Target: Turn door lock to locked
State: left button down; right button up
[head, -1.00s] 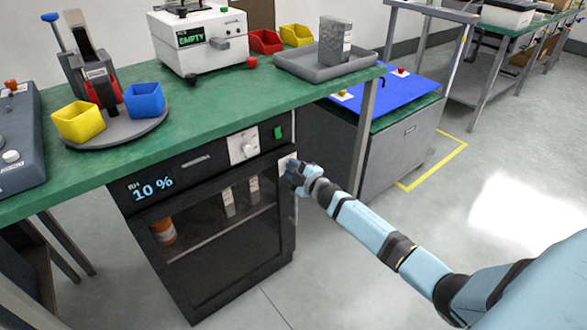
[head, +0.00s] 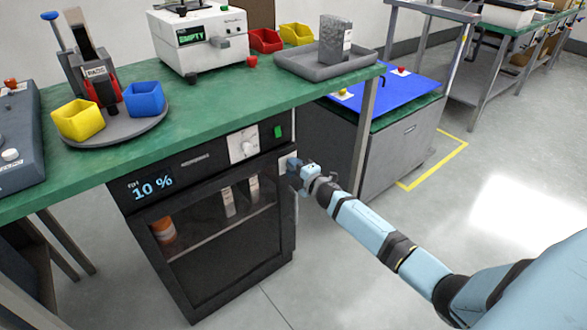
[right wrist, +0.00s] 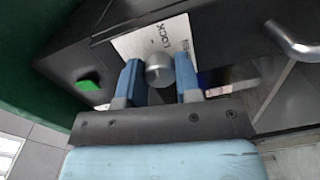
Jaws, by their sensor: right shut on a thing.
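The dark cabinet (head: 185,297) stands under the green bench, its glass door closed. The door lock is a round grey knob (right wrist: 159,68) on a white plate (right wrist: 143,42) lettered LOCK; a second word on the plate is partly hidden. My right gripper (head: 294,172) is at the cabinet's upper right front corner. In the right wrist view its blue fingers (right wrist: 160,80) lie on both sides of the knob, shut on it. In the head view the gripper hides the knob. My left gripper is out of view.
A metal bar handle (right wrist: 293,42) is close to the right of the lock in the right wrist view. A green switch (right wrist: 87,85) is to its left. The green bench top (head: 215,105) overhangs the cabinet.

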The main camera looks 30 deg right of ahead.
jog(key=o, duration=0.9)
jog(key=shift+s, duration=0.1)
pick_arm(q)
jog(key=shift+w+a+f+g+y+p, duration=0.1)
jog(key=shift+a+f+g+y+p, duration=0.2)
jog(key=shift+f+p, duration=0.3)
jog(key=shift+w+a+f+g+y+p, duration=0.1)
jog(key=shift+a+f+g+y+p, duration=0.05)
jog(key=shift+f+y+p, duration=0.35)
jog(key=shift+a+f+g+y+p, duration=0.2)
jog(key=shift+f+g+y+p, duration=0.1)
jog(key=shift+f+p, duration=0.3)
pick_arm(e)
jog(key=s+d, duration=0.1)
jog(key=s, duration=1.2)
jog(key=shift+s+r, duration=0.2)
jog(key=shift+s, duration=0.1)
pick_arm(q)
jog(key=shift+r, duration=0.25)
